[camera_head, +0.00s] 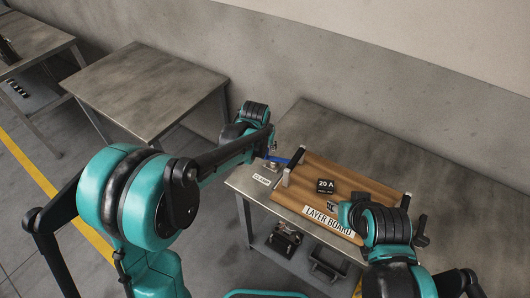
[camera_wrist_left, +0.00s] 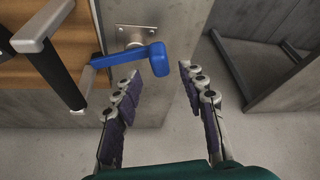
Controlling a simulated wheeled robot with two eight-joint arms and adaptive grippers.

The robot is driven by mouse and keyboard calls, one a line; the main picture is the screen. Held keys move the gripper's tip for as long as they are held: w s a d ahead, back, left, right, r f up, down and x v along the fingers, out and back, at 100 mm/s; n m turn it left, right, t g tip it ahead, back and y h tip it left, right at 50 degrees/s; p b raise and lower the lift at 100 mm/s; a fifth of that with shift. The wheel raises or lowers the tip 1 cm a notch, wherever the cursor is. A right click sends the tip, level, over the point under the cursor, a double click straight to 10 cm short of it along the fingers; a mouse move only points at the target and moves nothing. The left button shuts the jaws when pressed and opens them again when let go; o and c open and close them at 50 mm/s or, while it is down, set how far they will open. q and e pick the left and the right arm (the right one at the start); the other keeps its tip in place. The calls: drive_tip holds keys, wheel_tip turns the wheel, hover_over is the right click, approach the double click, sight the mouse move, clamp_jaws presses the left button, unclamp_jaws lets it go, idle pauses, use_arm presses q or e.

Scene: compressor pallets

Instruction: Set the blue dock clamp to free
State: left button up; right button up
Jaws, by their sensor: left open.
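The blue dock clamp (camera_head: 297,157) is a lever at the left edge of the layer board (camera_head: 350,186). In the left wrist view the blue clamp (camera_wrist_left: 122,57) pivots on a grey metal mount (camera_wrist_left: 133,33), and its rounded end lies just beyond my fingertips. My left gripper (camera_wrist_left: 160,76) is open, with a finger on either side below the lever's end and nothing between them. In the head view my left gripper (camera_head: 271,150) is small beside the clamp. My right gripper (camera_head: 346,213) is over the board's front edge, its fingers mostly hidden.
The wooden board has upright handles and a "20 A" block (camera_head: 325,186) on it. A "CLAMP" label (camera_head: 262,180) lies on the metal table (camera_head: 240,181). Dark items (camera_head: 285,240) sit on the lower shelf. An empty table (camera_head: 150,85) stands further left, with a gap between.

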sight(265, 150)
use_arm(q)
drive_tip(key=b+x, duration=0.1)
drive_tip(key=x, duration=0.3)
drive_tip(key=shift+w+f, duration=0.15)
drive_tip(key=shift+f, duration=0.1)
clamp_jaws()
